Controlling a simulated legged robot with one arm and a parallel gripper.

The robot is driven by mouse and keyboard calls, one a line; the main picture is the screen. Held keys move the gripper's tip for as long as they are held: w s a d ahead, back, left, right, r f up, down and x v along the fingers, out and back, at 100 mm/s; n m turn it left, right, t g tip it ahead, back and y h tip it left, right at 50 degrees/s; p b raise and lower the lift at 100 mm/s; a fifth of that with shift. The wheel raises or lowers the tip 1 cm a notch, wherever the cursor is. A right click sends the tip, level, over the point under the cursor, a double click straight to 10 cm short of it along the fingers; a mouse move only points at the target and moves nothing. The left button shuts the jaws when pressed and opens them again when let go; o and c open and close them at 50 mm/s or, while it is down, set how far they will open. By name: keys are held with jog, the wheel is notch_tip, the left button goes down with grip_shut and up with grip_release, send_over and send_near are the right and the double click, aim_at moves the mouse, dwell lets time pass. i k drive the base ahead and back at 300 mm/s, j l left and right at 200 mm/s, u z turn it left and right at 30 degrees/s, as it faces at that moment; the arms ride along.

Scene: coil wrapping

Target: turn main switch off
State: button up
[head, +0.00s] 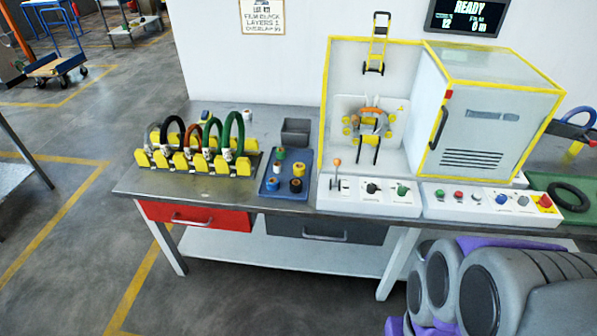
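No part in view is clearly labelled as the main switch; the panel lettering is too small to read. The right control panel (480,207) sits on the front of the bench below the machine. At its right end is a red knob on a yellow plate (545,202); its turned position cannot be made out. Beside it are a blue knob (501,198) and several small buttons. The left control panel (350,200) carries an orange-topped lever (336,170), a black knob (371,187) and a green knob (402,190). My gripper is not in view; my grey and purple arm parts fill the lower right.
The wrapping machine (335,90) has a yellow frame and a guard box at right. A screen (467,17) above reads READY. A coil rack (185,160), blue tray (270,190) and grey bin (296,131) stand on the bench. A black ring (568,197) lies at far right.

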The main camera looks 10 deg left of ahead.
aim_at(546, 203)
jog(key=z, duration=1.35)
jog(key=i+l, duration=0.1)
jog(key=i, duration=0.5)
jog(key=i+l+u, duration=0.1)
jog(key=i, duration=0.45)
jog(key=i+l, duration=0.1)
jog(key=i, duration=0.5)
